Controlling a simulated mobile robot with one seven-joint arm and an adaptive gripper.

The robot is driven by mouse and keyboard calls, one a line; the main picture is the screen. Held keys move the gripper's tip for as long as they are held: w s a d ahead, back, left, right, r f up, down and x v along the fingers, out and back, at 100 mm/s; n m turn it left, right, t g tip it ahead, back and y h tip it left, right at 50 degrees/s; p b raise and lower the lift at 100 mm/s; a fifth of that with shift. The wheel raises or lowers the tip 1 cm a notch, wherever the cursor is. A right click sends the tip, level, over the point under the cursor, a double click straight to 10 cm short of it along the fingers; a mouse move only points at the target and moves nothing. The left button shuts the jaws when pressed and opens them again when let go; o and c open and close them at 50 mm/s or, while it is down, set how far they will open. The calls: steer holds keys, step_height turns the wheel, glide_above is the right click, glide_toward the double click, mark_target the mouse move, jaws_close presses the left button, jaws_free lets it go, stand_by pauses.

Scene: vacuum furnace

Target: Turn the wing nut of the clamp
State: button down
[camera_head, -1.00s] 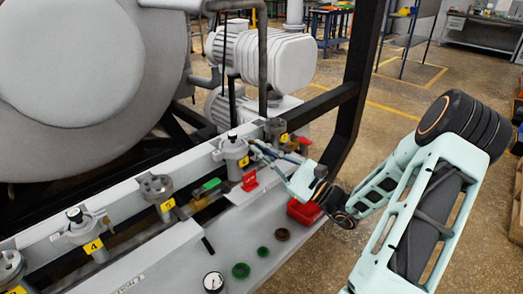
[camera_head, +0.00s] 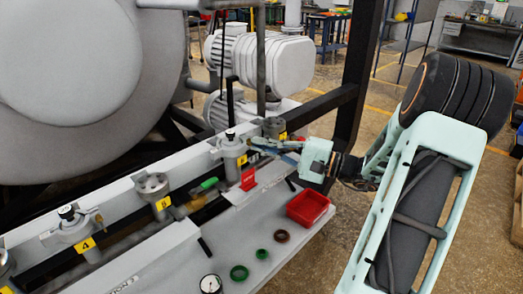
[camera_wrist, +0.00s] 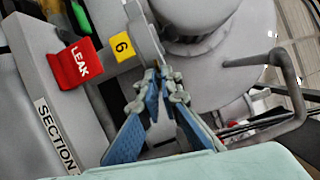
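The grey clamp fitting (camera_head: 232,155) of station 6 stands on the long grey manifold, beside a yellow label 6 (camera_head: 243,160). In the wrist view a grey clamp arm (camera_wrist: 145,30) runs down towards my fingertips, next to the label 6 (camera_wrist: 123,47). My gripper (camera_head: 262,148) reaches in from the right to the clamp's side. In the wrist view its two blue fingers (camera_wrist: 158,78) converge at the clamp with a narrow gap. Small grey parts lie around and between the tips; I cannot tell whether the wing nut is among them or gripped.
A red LEAK tag (camera_head: 249,179) hangs just left of the gripper; it also shows in the wrist view (camera_wrist: 75,65). A red tray (camera_head: 308,207), green rings (camera_head: 239,273) and a gauge (camera_head: 210,284) lie on the ledge. A black post (camera_head: 358,75) stands close behind my arm.

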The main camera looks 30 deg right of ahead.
steer(key=shift+n+g+h+b, duration=0.3)
steer(key=shift+n+b, duration=0.15)
steer(key=shift+n, duration=0.45)
steer(key=shift+r, duration=0.1)
steer(key=c, duration=2.4)
jaws_free()
steer(key=v, duration=1.2)
